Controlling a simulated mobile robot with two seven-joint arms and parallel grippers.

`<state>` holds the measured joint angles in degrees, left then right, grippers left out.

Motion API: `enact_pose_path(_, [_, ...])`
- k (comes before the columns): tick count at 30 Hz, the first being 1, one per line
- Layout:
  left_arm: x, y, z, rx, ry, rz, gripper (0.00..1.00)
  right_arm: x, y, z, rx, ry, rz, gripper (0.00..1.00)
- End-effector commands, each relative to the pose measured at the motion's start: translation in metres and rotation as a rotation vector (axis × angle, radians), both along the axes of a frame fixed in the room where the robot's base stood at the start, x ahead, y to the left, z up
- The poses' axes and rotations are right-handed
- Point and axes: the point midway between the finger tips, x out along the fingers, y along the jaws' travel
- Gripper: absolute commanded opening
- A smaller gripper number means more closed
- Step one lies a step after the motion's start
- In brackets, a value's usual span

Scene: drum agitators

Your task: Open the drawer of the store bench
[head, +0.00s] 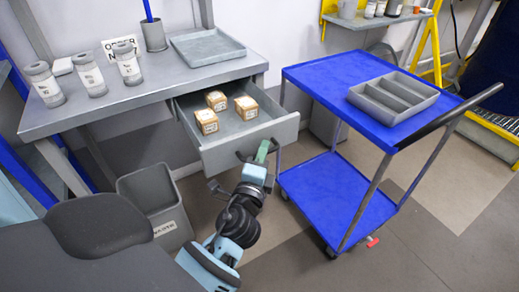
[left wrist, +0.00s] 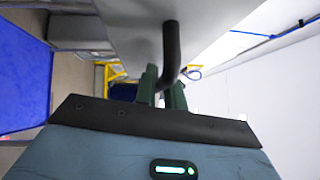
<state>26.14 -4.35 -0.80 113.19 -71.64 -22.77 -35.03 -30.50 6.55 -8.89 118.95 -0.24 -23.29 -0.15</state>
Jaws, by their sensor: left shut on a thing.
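The store bench (head: 150,93) has a grey top, and its drawer (head: 222,158) stands pulled out toward me. Several small tan boxes with pale labelled tops lie inside the drawer. The drawer's dark bar handle (left wrist: 171,45) crosses between the green fingers of my left gripper (left wrist: 162,90) in the left wrist view. In the head view my left gripper (head: 262,152) is at the drawer front, shut on the handle. The gripped part of the handle is partly hidden by the fingers. My right gripper is not in view.
A blue cart (head: 335,75) with a grey divided tray (head: 393,97) stands close to the drawer's right. A grey bin (head: 155,200) is on the floor below the bench. White jars, a flat tray (head: 208,47) and a cup (head: 154,36) stand on the bench.

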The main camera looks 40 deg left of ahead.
Motion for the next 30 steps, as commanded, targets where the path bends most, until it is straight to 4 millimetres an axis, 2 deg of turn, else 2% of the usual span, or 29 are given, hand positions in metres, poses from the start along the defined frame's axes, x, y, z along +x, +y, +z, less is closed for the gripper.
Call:
enact_pose_path(6, [-0.0022,-0.0071,0.0,0.0,-0.001,-0.003,0.0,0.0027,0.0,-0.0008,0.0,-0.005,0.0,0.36])
enact_pose_path(17, [-0.0025,-0.0078,0.0003,0.0,-0.001,-0.003,0.0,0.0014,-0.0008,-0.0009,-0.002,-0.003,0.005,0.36])
enact_pose_path(18, [-0.0025,-0.0078,0.0002,0.0,-0.001,-0.003,0.12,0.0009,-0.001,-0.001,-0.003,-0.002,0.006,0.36])
enact_pose_path(20, [-0.0024,-0.0078,0.0003,0.0,-0.001,-0.003,0.2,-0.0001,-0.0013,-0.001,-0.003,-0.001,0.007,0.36])
enact_pose_path(30, [-0.0025,-0.0069,0.0001,-0.001,0.0,-0.001,0.2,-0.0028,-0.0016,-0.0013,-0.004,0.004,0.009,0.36])
